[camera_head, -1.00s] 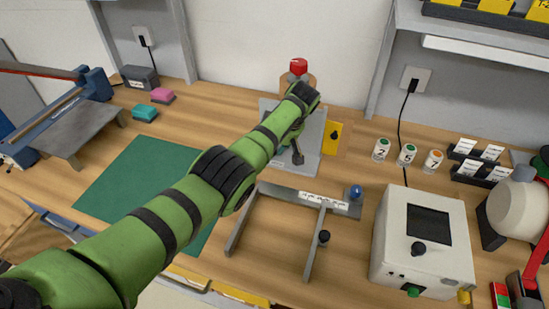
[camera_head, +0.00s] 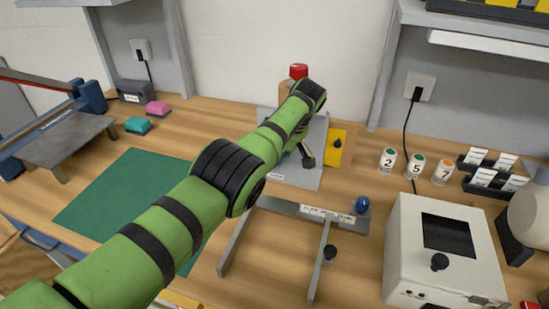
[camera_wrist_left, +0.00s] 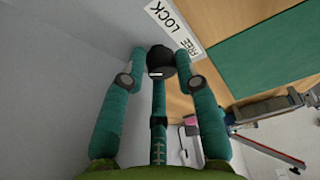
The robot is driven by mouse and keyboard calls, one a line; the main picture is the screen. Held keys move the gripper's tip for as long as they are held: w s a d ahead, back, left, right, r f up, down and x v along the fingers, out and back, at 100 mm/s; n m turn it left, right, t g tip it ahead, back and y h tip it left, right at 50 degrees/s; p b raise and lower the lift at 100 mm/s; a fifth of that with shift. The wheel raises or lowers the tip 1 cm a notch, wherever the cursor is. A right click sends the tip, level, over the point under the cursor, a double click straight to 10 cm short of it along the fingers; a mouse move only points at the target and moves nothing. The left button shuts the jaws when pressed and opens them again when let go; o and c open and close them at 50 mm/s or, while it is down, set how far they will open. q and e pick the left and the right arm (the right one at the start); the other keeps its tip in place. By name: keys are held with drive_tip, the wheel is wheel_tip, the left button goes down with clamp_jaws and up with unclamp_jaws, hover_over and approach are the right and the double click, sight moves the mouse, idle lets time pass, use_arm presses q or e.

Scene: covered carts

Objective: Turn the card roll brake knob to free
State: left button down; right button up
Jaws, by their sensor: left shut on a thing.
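The card roll brake knob (camera_wrist_left: 160,60) is black with a short white mark and sits between my left gripper's two teal fingertips in the left wrist view. My left gripper (camera_wrist_left: 160,72) is shut on it. A white label (camera_wrist_left: 174,28) beside the knob reads LOCK and FREE. I cannot tell for sure which word the mark points to. In the head view my green left arm reaches to the grey stand (camera_head: 297,178) at the back, which carries a brown roll and a red top (camera_head: 298,71). The arm hides most of the gripper and the knob there.
A yellow plate with a black knob (camera_head: 338,144) stands right of the stand. A grey frame with a blue ball (camera_head: 362,204) lies in front, beside a white box (camera_head: 398,262). Numbered cups (camera_head: 415,167) stand at the right. A green mat (camera_head: 110,205) lies left.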

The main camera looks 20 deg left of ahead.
use_arm(q)
drive_tip(key=shift+a+r, duration=0.15)
drive_tip(key=shift+a, duration=0.2)
drive_tip(key=c, duration=1.2)
unclamp_jaws()
drive_tip(key=shift+o, duration=1.1)
drive_tip(key=shift+d+r, duration=0.1)
drive_tip(key=shift+d, duration=0.05)
drive_tip(key=v, duration=1.1)
drive_tip(key=shift+s+r, duration=0.2)
drive_tip(key=shift+r, duration=0.1)
